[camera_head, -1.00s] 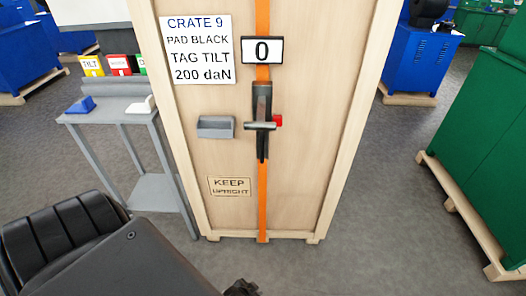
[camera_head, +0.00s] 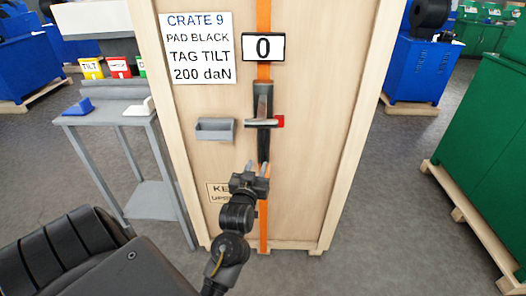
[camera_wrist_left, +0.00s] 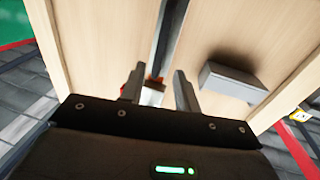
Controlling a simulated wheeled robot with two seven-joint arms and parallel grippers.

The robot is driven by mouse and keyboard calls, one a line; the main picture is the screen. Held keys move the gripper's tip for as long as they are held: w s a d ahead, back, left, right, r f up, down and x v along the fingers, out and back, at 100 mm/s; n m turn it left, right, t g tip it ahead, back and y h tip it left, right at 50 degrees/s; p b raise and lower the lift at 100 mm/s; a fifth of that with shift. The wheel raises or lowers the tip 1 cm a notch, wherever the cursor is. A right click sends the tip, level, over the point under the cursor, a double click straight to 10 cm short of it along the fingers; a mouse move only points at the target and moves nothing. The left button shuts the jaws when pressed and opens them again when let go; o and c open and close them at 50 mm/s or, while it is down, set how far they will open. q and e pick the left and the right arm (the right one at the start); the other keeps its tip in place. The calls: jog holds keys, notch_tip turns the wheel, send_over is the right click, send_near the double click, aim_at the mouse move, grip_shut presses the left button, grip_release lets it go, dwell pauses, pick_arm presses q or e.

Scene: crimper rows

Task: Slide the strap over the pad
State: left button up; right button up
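An orange strap (camera_head: 263,234) runs vertically down the front of the wooden crate (camera_head: 305,170). A dark tensioner with a grey crossbar (camera_head: 263,123) and a red end sits on it at mid-height. A long dark strip (camera_head: 263,147) lies along the strap below the crossbar; I cannot tell if it is a pad. My left gripper (camera_head: 257,171) is just below that strip, in front of the strap, fingers pointing up. My right gripper is not in view.
A grey bin (camera_head: 215,129) sticks out from the crate left of the strap. A grey stand (camera_head: 110,116) at the left holds a blue block (camera_head: 80,106), a white block (camera_head: 140,107) and coloured tag boxes. A green machine (camera_head: 490,140) stands at the right.

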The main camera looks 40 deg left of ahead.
aim_at(263, 152)
pick_arm(q)
jog(key=x, duration=0.9)
jog(key=shift+w+a+p, duration=0.15)
jog(key=shift+w+p, duration=0.05)
jog(key=shift+p, duration=0.2)
grip_shut()
